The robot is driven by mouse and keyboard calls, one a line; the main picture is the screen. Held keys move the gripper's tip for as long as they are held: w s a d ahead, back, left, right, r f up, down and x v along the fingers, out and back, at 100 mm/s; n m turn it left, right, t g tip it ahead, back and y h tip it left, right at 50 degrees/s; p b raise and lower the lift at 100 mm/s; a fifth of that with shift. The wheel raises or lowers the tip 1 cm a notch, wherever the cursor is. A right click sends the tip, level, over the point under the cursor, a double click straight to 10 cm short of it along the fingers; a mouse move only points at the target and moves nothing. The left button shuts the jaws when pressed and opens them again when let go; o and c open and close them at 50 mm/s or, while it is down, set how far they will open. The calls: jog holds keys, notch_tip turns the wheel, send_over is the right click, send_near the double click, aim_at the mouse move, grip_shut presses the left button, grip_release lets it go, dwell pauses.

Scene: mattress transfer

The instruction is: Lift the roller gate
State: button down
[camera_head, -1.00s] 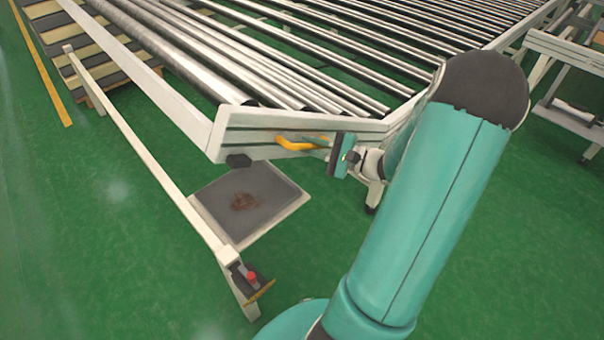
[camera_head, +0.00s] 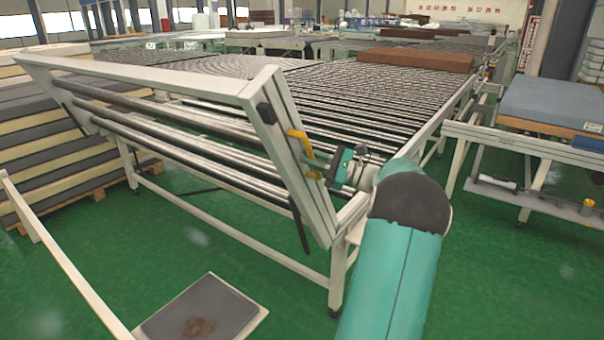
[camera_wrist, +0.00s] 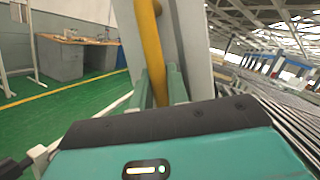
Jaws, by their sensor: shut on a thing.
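The roller gate (camera_head: 290,165) is the white-framed end section of the roller conveyor. It stands tilted up at a steep angle, its rollers showing below its raised long edge. A yellow handle (camera_head: 301,143) is fixed to its near end. My gripper (camera_head: 327,170) is shut on this handle. In the wrist view the yellow handle (camera_wrist: 151,50) runs down between the gripper's teal fingers (camera_wrist: 160,92), with the gate's pale frame (camera_wrist: 184,45) just beside it. The fingertips are partly hidden in both views.
The long roller conveyor (camera_head: 400,90) stretches away behind the gate, with a brown mattress (camera_head: 416,58) on it. Stacked mattresses (camera_head: 45,130) stand at the left. A table with a grey mattress (camera_head: 550,102) is at the right.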

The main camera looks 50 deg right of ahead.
jog(key=shift+w+d+r, duration=0.1)
jog(key=shift+d, duration=0.2)
jog(key=c, duration=1.4)
grip_release()
jog(key=shift+o, duration=0.2)
jog(key=v, duration=1.4)
jog(key=shift+d, duration=0.1)
